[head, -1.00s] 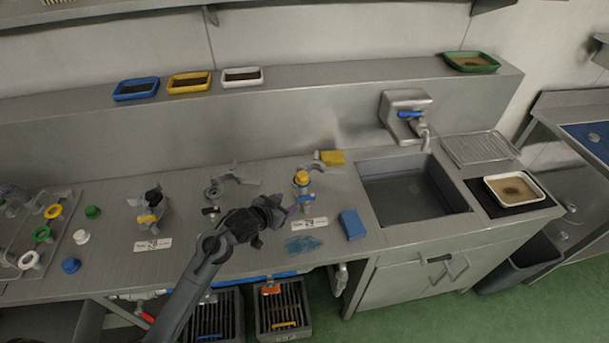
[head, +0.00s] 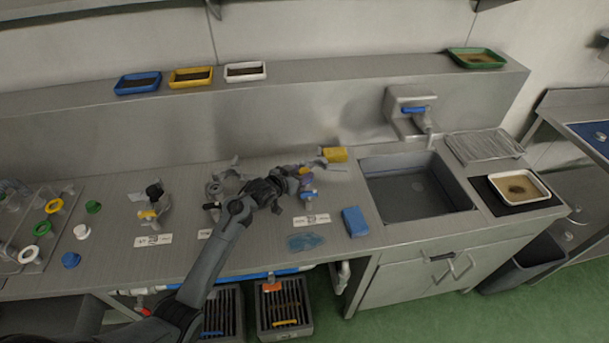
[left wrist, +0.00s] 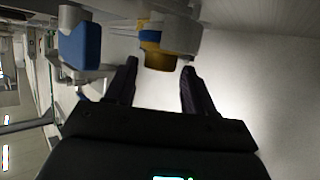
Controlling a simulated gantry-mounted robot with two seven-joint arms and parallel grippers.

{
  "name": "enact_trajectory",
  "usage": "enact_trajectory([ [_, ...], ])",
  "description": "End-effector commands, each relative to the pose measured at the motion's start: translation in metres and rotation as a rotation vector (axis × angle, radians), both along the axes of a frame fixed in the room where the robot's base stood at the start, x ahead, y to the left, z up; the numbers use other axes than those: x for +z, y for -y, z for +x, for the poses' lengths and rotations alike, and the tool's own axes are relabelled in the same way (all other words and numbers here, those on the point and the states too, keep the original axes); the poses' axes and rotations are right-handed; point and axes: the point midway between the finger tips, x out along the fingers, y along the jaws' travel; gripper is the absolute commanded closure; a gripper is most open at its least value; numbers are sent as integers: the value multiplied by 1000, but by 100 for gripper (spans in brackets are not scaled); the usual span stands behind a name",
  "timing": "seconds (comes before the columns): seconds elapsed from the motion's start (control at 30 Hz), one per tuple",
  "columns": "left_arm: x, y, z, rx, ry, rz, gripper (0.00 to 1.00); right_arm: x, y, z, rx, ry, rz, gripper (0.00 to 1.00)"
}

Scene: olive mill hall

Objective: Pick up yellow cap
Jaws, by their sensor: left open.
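The yellow cap (head: 304,170) is on top of a small upright fitting with a blue part (head: 308,193) on the bench, left of the sink. My left gripper (head: 291,179) is open, close to the cap on its left side, and partly hides the fitting. In the left wrist view a yellow piece (left wrist: 155,61) shows beyond the space between the open fingers (left wrist: 157,88). Blue and pale parts show behind it. I cannot tell from these frames whether a finger touches the cap. My right gripper is not in view.
A yellow block (head: 334,154) lies just behind the cap's fitting. A blue sponge (head: 354,221) lies in front, to the right. The sink (head: 440,211) is farther right. Loose caps lie at far left.

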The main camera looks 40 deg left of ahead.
Motion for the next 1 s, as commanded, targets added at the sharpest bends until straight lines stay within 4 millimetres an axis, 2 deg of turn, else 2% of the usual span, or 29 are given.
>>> enact_trajectory([
  [0.23, -12, -1, 24, -1, 0, 0, 47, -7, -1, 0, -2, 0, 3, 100],
  [0.57, -13, -1, 28, -1, 1, 2, 47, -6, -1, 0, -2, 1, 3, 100],
  [0.8, -13, -1, 28, 0, 0, 1, 83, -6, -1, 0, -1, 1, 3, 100],
  [1.0, -13, -1, 28, 0, 0, 1, 85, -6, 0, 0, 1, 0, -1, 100],
])
